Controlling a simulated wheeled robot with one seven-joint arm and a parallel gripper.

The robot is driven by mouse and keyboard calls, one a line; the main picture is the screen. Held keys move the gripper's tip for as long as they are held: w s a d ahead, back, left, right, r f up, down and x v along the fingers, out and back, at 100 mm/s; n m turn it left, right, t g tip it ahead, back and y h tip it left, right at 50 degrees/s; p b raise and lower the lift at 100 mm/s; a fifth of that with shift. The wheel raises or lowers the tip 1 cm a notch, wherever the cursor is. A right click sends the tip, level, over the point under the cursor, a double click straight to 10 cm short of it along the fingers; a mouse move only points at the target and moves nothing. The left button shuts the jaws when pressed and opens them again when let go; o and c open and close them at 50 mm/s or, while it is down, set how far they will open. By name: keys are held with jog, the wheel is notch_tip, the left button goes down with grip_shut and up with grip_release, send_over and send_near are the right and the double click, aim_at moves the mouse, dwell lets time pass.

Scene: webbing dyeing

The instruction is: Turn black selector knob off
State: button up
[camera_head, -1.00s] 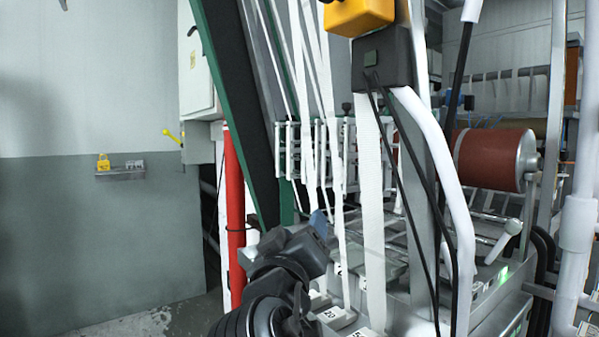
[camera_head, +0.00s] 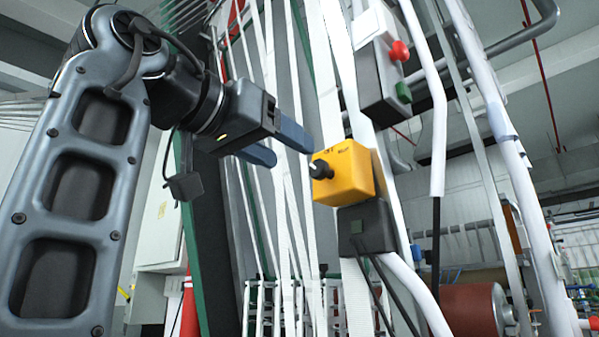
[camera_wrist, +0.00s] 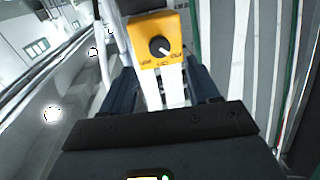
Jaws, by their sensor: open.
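The black selector knob (camera_head: 321,168) sits on the left-hand face of a yellow box (camera_head: 349,175) mounted on the machine frame. In the wrist view the knob (camera_wrist: 159,47) faces the camera, with a white pointer line slanting toward the lower right and dark lettering below it on the yellow face (camera_wrist: 146,28). My gripper (camera_head: 282,147) is open and empty, its two blue fingers aimed toward the box from the left. The fingertips are apart from the knob. In the wrist view, the fingers (camera_wrist: 164,87) lie on either side below the knob.
A grey box with a red button (camera_head: 399,50) and a green button (camera_head: 404,92) is mounted above right. A black box (camera_head: 366,228) with cables hangs below the yellow one. White webbing straps (camera_head: 283,215) run close beside and behind the fingers. A red roller (camera_head: 472,308) is at lower right.

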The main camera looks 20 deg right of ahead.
aim_at(317, 168)
jog(key=shift+p+x, duration=0.65)
jog(key=shift+x, duration=3.2)
jog(key=shift+c, duration=0.3)
jog(key=c, duration=1)
jog(key=shift+m, duration=0.4)
jog(key=m+b, duration=0.1)
jog(key=m, duration=0.3)
jog(key=shift+m+h+b, duration=0.6)
jog(key=shift+m+b, duration=0.15)
jog(key=shift+m, duration=1.55)
jog(key=o, duration=1.1)
jog(key=shift+c, duration=0.2)
